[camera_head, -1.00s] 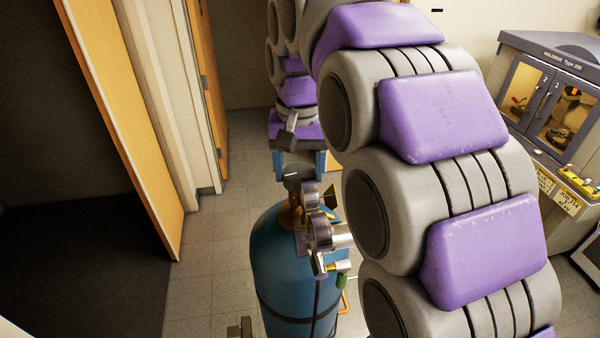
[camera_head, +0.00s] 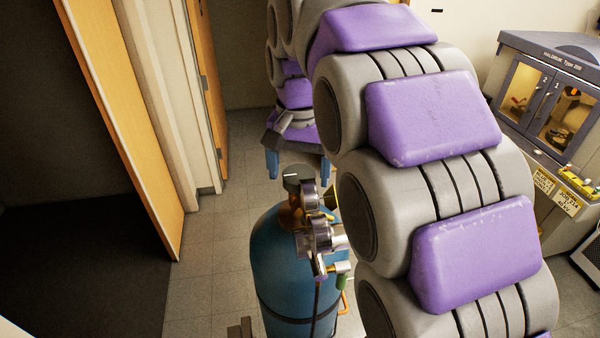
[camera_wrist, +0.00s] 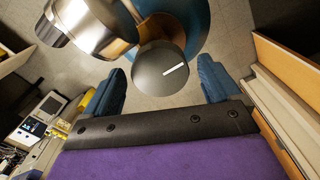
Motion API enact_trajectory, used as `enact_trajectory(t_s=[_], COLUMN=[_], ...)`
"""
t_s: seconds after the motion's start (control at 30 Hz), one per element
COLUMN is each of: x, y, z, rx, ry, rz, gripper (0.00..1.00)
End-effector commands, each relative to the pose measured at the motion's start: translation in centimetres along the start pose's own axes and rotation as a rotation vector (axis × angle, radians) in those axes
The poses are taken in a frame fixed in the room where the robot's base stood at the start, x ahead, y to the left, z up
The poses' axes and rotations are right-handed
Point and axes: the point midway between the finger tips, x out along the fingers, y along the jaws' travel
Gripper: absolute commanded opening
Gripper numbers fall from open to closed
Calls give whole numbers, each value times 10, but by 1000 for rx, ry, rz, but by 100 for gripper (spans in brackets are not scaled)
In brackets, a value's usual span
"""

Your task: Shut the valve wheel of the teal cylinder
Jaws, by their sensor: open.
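The teal cylinder (camera_head: 285,270) stands upright on the tiled floor, partly hidden on its right by my arm. Its valve wheel (camera_head: 297,178), a dark grey disc with a white line, sits on top of the brass valve. My gripper (camera_head: 299,168) is open at the wheel's far side, its blue fingers pointing down and spread apart. In the wrist view the wheel (camera_wrist: 160,72) shows between the two fingers, with gaps on both sides and no visible contact. The fingers' exact height relative to the wheel is unclear.
Chrome regulator gauges (camera_head: 320,232) project from the valve just right of the wheel, and appear large in the wrist view (camera_wrist: 82,25). A wooden door (camera_head: 130,130) stands open at left. A glass-fronted instrument (camera_head: 555,95) stands at right. The floor left of the cylinder is clear.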

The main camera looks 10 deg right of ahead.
Motion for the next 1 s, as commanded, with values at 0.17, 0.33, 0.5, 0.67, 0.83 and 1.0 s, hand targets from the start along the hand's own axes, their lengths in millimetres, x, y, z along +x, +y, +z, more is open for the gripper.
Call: enact_trajectory(t_s=[0.17, 0.33, 0.5, 0.67, 0.83, 1.0], x=[-7, -25, -43, -60, -72, -70], y=[0, 0, 0, 0, 0, 0], z=[0, 0, 0, -1, 0, 0], rx=[0, 0, 0, 0, -1, -1], ry=[1, 2, 0, 2, 1, 0], rz=[-1, -1, 0, -1, -1, 0], gripper=[90, 90, 90, 90, 90, 90])
